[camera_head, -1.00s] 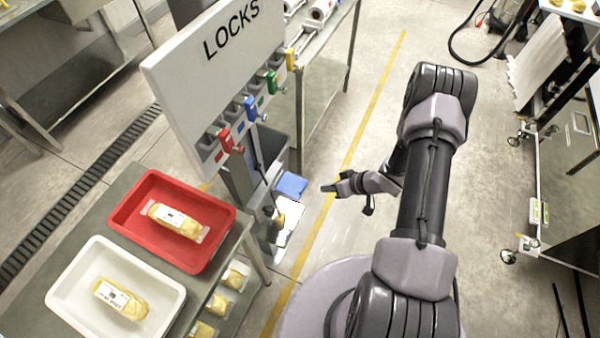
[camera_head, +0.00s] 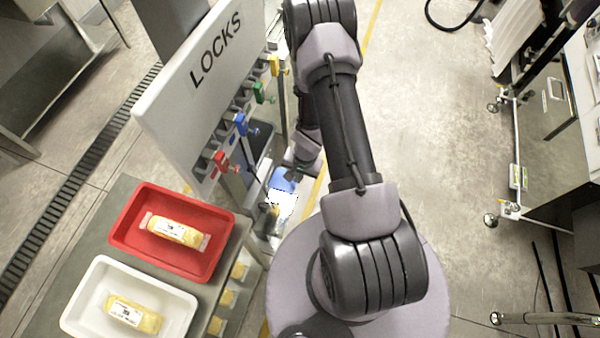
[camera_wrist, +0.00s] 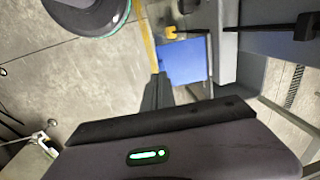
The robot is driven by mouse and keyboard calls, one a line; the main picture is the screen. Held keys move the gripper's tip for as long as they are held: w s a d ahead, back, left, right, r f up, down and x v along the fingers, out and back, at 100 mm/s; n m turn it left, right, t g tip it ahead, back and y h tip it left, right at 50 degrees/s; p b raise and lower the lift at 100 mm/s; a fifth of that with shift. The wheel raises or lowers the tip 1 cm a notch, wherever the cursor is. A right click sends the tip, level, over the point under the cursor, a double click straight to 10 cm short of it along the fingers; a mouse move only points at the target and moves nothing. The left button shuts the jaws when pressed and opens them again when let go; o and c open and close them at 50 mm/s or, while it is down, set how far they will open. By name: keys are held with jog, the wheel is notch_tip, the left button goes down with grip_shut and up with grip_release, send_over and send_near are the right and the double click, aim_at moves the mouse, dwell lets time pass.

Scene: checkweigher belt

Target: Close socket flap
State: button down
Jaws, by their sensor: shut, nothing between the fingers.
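A flat blue panel (camera_head: 284,180), which looks like the socket flap, is low beside the post under the LOCKS board. It also shows in the wrist view (camera_wrist: 183,62), standing out from a grey housing (camera_wrist: 226,45). I cannot tell its exact angle. My gripper (camera_wrist: 158,88) is shut and empty, its dark fingers pointing toward the panel's lower left edge in the wrist view. I cannot tell whether they touch it. In the head view, my wrist partly covers the area just above the panel.
The LOCKS board (camera_head: 195,75) carries red, blue, green and yellow locks beside my arm. A red tray (camera_head: 125,232) and a white tray (camera_head: 80,310), each with a wrapped pack, stand on the bench. Open floor (camera_head: 430,150) lies to the right.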

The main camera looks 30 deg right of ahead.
jog(key=shift+w+a+f, duration=0.1)
jog(key=shift+w+f, duration=0.05)
jog(key=shift+f, duration=0.95)
jog(key=w+a+f+t+y+b, duration=0.1)
jog(key=f+t+y+b, duration=0.2)
jog(key=f+b, duration=0.3)
jog(key=w+a+f+t+y+b, duration=0.1)
jog(key=f+t+y+b, duration=0.3)
jog(key=b, duration=0.7)
jog(key=shift+w+a+f+t+y+b, duration=0.3)
jog(key=shift+w+f+t, duration=0.4)
jog(key=shift+f+t, duration=0.75)
jog(key=shift+f, duration=0.15)
